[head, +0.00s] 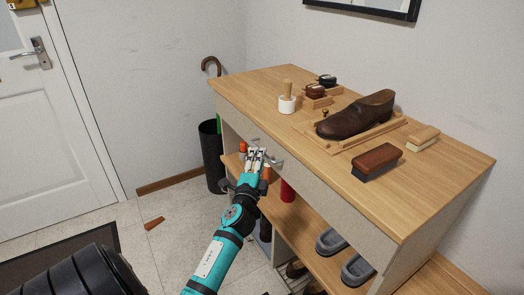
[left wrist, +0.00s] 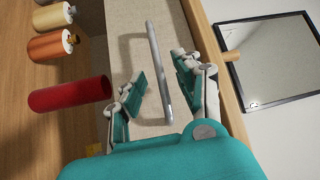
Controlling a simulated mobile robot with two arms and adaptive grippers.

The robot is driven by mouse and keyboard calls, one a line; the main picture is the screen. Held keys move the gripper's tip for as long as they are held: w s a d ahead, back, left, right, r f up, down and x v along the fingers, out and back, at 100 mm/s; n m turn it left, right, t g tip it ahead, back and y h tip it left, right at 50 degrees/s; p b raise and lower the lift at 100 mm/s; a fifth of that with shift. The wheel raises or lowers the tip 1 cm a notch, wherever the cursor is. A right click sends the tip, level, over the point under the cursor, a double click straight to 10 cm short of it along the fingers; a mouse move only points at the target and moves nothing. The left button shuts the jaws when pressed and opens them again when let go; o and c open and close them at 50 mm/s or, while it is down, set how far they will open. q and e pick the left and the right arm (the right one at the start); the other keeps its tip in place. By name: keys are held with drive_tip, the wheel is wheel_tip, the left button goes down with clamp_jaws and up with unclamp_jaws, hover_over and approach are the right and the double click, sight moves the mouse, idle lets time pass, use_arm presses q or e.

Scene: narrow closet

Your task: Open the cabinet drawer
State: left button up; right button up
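The cabinet has a pale beige drawer front (head: 325,195) under its wooden top (head: 345,175); the drawer looks closed. A grey metal bar handle (head: 273,160) sits on the drawer front. My left gripper (head: 257,155) is at the handle, reaching up from below. In the left wrist view my left gripper (left wrist: 160,80) is open, with its two fingers on either side of the handle (left wrist: 153,60). The handle runs through the gap between them, and I see no clear contact. The drawer front (left wrist: 125,25) lies behind the handle. My right gripper is not in view.
Below the drawer, an open shelf holds a red cylinder (head: 287,192) and grey slippers (head: 358,270). A black umbrella bin (head: 211,155) stands left of the cabinet.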

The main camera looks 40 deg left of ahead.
use_arm(q)
drive_tip(key=shift+x, duration=2)
clamp_jaws()
drive_tip(key=shift+f, duration=0.1)
